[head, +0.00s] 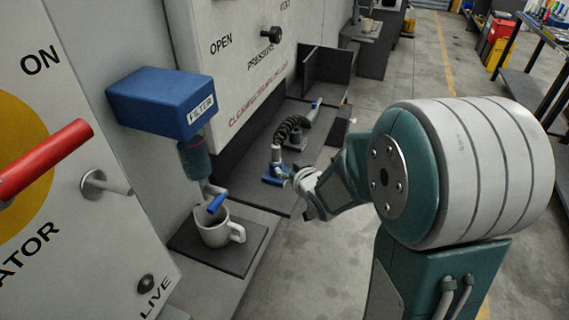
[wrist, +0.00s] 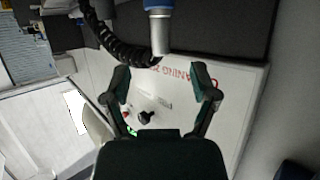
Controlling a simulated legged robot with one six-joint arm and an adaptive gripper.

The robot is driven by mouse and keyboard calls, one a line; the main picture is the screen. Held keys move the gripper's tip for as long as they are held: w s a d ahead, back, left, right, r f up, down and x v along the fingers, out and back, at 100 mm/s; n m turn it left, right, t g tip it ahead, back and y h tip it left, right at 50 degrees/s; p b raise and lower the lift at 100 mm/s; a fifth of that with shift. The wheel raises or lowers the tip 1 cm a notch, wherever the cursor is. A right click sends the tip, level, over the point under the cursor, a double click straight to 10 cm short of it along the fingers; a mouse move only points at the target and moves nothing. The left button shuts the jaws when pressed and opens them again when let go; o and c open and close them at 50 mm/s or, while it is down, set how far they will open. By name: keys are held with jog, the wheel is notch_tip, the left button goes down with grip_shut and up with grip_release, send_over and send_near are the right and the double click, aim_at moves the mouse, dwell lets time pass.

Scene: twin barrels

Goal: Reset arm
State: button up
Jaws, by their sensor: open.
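My gripper (wrist: 160,92) is open in the wrist view, its two dark fingers spread with nothing between them. Past the fingertips, a nozzle with a blue collar (wrist: 158,20) on a black ribbed hose (wrist: 105,38) shows at the top. In the head view my gripper (head: 307,190) is at the end of my teal and white arm, right beside the nozzle with the blue base (head: 276,165). Whether they touch cannot be told. The fingertips are small and partly hidden there by my wrist.
A white mug (head: 217,232) stands on a dark plate under a blue FILTER box (head: 160,100) with a blue-handled tap. A red lever (head: 45,158) juts out at left. A white panel with a black knob (head: 271,34) stands behind. Open concrete floor (head: 400,75) lies at the back right.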

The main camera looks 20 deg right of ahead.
jog(key=shift+s+r, duration=0.15)
jog(key=shift+s, duration=0.25)
jog(key=s+r+g+h, duration=0.1)
jog(key=s+r+g, duration=0.3)
jog(key=s, duration=0.8)
jog(key=s+a+r+m+g, duration=0.1)
jog(key=s+r+g, duration=0.2)
jog(key=s, duration=1)
notch_tip(320, 180, up, 3)
jog(key=shift+s+a+r+m+g+h, duration=0.2)
jog(key=shift+s+a+m+g+h, duration=0.1)
jog(key=shift+g+h, duration=0.1)
